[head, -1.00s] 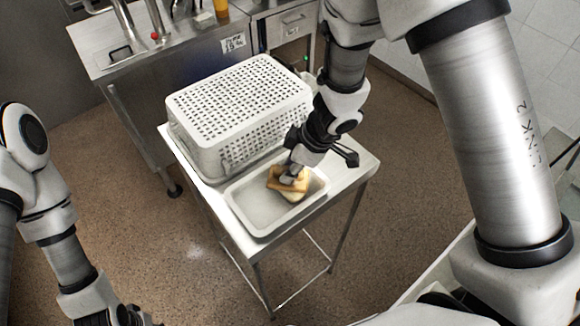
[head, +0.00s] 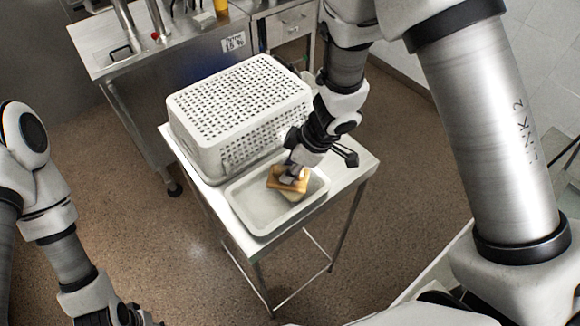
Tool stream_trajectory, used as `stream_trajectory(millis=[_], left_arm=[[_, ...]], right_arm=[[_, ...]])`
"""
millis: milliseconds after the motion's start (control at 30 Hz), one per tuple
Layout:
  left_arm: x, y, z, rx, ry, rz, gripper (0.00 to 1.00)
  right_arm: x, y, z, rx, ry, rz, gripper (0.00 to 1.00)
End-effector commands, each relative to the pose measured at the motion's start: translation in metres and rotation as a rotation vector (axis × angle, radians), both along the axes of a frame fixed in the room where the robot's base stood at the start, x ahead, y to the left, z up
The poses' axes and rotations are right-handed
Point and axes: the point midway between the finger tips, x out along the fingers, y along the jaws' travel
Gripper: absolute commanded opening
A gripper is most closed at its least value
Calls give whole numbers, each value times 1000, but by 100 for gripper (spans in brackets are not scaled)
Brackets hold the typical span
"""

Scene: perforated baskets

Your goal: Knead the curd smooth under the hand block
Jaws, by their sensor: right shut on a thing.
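A wooden hand block (head: 287,183) is in my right gripper (head: 292,172), which is shut on it inside a shallow white tray (head: 248,222). The cream-coloured curd (head: 293,196) lies in the right half of the tray, under the block and mostly hidden by it. The block seems to rest on the curd; the contact itself is too small to tell. My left gripper (head: 130,318) is at the bottom edge, partly cut off, away from the table, and its fingers do not show clearly.
A white perforated basket (head: 240,92), its holed face up, stands on the small steel table (head: 357,170) just behind the tray. A steel counter (head: 90,40) with a yellow container (head: 221,7) stands at the back. The floor left of the table is clear.

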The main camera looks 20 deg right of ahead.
Motion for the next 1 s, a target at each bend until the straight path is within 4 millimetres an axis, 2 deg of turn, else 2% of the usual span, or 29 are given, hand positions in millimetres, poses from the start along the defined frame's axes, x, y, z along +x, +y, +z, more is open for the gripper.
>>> stream_trajectory(millis=[133,433,667,1000], left_arm=[[0,0,3,0,0,0,40],[0,0,35,0,0,0,40],[0,0,48,0,0,0,40],[0,0,44,0,0,0,40]], right_arm=[[-2,0,1,-2,5,1,0],[-1,0,29,-1,3,1,0],[-1,0,50,-1,1,1,0],[0,0,70,0,1,0,0]])
